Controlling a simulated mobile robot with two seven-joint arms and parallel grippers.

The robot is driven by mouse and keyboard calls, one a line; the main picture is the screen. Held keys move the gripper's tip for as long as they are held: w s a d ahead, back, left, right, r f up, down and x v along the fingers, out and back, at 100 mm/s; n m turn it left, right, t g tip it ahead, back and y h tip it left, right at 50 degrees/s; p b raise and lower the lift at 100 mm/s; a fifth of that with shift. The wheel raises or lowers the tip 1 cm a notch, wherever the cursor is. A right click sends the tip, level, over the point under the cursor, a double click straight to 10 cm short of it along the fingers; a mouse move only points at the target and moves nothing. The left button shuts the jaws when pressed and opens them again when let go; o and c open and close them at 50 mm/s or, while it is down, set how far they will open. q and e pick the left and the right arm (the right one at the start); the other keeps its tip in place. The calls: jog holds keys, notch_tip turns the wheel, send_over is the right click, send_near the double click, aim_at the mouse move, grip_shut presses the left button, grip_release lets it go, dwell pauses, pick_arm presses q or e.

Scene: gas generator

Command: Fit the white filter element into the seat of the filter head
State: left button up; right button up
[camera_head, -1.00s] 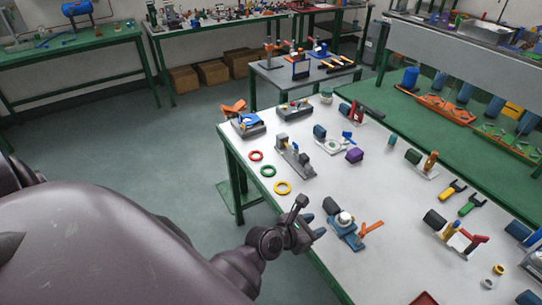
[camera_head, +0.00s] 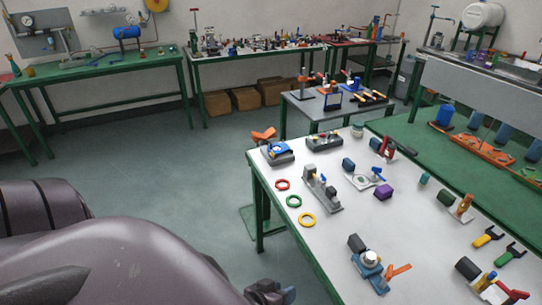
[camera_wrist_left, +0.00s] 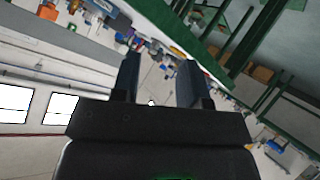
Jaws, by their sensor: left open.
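A blue fixture (camera_head: 370,274) with an orange handle stands on the near part of the white-topped table in the head view. A small white round piece (camera_head: 371,257) sits on top of it; I cannot tell whether this is the filter element. The filter head cannot be told apart for sure among the small fixtures. My left gripper (camera_head: 272,292) is at the bottom edge of the head view, left of the blue fixture and apart from it. In the left wrist view its two fingers (camera_wrist_left: 160,75) are spread with nothing between them. My right gripper is out of view.
Red (camera_head: 283,185), green (camera_head: 293,201) and yellow (camera_head: 307,220) rings lie along the table's left edge.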

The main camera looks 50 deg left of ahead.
pick_arm(q)
jog(key=s+m, duration=0.1)
jog(key=m, duration=0.1)
jog(key=s+m, duration=0.1)
jog(key=m, duration=0.1)
jog(key=s+m, duration=0.1)
jog(key=m, duration=0.1)
jog(key=shift+a+f, duration=0.15)
jog(key=shift+a, duration=0.2)
pick_arm(e)
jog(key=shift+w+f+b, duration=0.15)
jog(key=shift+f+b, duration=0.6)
jog(key=shift+b, duration=0.2)
pick_arm(q)
jog(key=shift+w+f, duration=0.25)
jog(key=shift+f, duration=0.2)
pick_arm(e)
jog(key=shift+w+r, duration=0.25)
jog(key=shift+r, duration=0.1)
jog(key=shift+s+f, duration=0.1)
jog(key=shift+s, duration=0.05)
